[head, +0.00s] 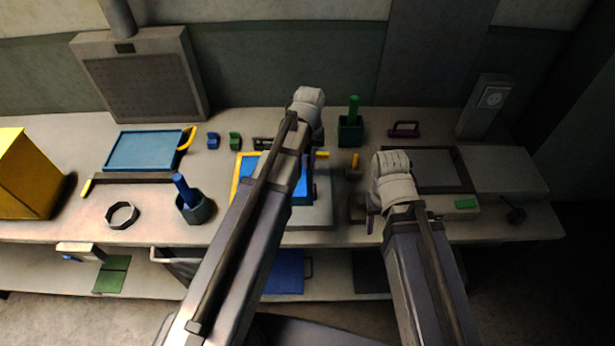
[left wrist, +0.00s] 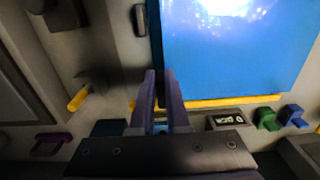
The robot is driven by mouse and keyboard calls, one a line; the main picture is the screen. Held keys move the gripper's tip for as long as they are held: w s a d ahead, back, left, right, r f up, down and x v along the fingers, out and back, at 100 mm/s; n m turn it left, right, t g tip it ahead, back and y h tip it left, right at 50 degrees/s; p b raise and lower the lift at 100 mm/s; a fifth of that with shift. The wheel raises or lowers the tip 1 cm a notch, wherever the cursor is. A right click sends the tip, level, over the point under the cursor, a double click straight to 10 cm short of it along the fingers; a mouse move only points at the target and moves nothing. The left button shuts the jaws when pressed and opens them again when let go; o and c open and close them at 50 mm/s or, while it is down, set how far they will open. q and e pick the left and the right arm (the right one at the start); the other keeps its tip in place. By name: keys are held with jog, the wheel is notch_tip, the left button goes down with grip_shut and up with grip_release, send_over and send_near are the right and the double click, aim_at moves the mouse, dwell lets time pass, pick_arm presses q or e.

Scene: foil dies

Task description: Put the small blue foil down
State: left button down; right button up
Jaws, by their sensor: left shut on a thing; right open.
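The small blue foil (left wrist: 235,62) shows in the left wrist view as a shiny blue sheet with a bright glare. In the head view my left arm covers much of it; blue (head: 249,165) shows beside the arm. My left gripper (left wrist: 160,73) is shut, with its purple fingertips at one side edge of the sheet. The exact contact is hard to see. A yellow edge (left wrist: 220,102) runs along the sheet's far side. My right gripper (head: 369,215) is open and partly hidden behind its wrist.
A blue tray (head: 145,151) lies left. A dark cup (head: 196,211) holds a blue tool; another cup (head: 350,132) holds a green one. Small blue (head: 213,142) and green (head: 235,141) blocks stand at the back. A black ring (head: 122,215) lies front left.

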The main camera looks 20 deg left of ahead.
pick_arm(q)
jog(key=shift+f, duration=0.15)
notch_tip(320, 180, down, 4)
jog(key=b, duration=0.3)
jog(key=shift+b, duration=0.4)
jog(key=shift+r, duration=0.2)
jog(key=shift+f, duration=0.1)
jog(key=c, duration=1.4)
grip_release()
jog(key=shift+f, duration=0.1)
jog(key=o, duration=0.5)
notch_tip(320, 180, up, 12)
jog(key=p, duration=1.2)
jog(key=shift+r, duration=0.25)
jog(key=s+d+m, duration=0.2)
jog(key=s+d, duration=0.1)
jog(key=s, duration=0.2)
jog(key=s+d+m, duration=0.2)
jog(key=s+d, duration=0.2)
jog(key=s, duration=0.1)
jog(key=s+d+m+y, duration=0.1)
jog(key=s+d+m, duration=0.2)
jog(key=s+d, duration=0.1)
jog(key=shift+s, duration=0.9)
